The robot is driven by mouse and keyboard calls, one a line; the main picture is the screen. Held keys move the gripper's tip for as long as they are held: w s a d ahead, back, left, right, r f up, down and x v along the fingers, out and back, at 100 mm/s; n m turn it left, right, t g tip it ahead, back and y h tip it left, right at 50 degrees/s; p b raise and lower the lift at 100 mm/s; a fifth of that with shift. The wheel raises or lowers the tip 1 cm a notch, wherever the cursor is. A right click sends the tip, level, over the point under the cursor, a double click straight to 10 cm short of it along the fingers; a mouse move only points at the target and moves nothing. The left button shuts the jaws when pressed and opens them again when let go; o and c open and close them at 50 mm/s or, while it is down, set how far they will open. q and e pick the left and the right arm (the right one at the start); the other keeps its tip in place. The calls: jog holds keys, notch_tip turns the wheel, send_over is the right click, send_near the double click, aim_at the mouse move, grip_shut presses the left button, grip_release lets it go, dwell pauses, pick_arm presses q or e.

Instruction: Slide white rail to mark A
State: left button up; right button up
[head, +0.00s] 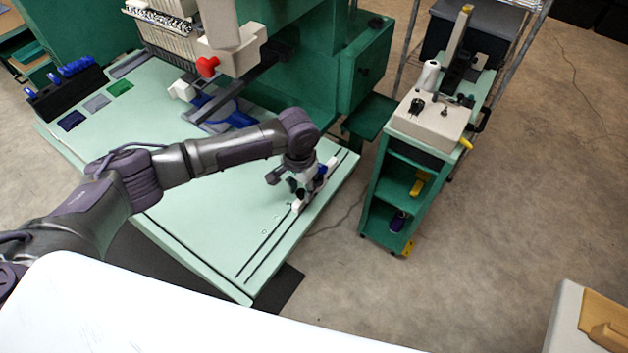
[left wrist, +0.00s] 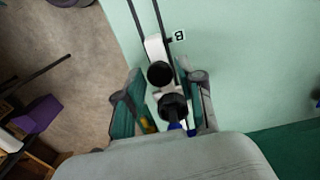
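The white rail (head: 297,206) sits on the two dark slots (head: 262,255) along the right side of the pale green table. My left gripper (head: 290,184) is over it and hides part of it. In the left wrist view the white rail (left wrist: 154,47) has two round black knobs (left wrist: 160,74) and a blue part near the palm. The fingers of my left gripper (left wrist: 168,80) stand apart on either side of the rail, with gaps beside the knobs. A label "B" (left wrist: 179,35) is on the table beside the rail's end. I cannot make out mark A. My right gripper is not in view.
A green machine (head: 300,60) stands at the table's back. A green cart (head: 400,185) with a beige device on top stands right of the table, across a strip of floor. Blue tools (head: 75,68) and colour swatches lie at the table's far left.

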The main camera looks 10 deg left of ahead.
aim_at(316, 181)
pick_arm(q)
grip_shut()
jog(key=shift+w, duration=0.1)
jog(key=shift+w+d+b, duration=0.25)
jog(key=shift+w+b, duration=0.1)
jog(key=shift+w, duration=0.35)
jog(key=shift+w+d+b, duration=0.3)
jog(key=shift+w+b, duration=0.1)
jog(key=shift+w, duration=0.35)
jog(key=shift+w+d+b, duration=0.25)
jog(key=shift+w+b, duration=0.1)
jog(key=shift+w, duration=0.45)
jog(key=shift+o, duration=1.9)
grip_release()
jog(key=shift+r, duration=0.1)
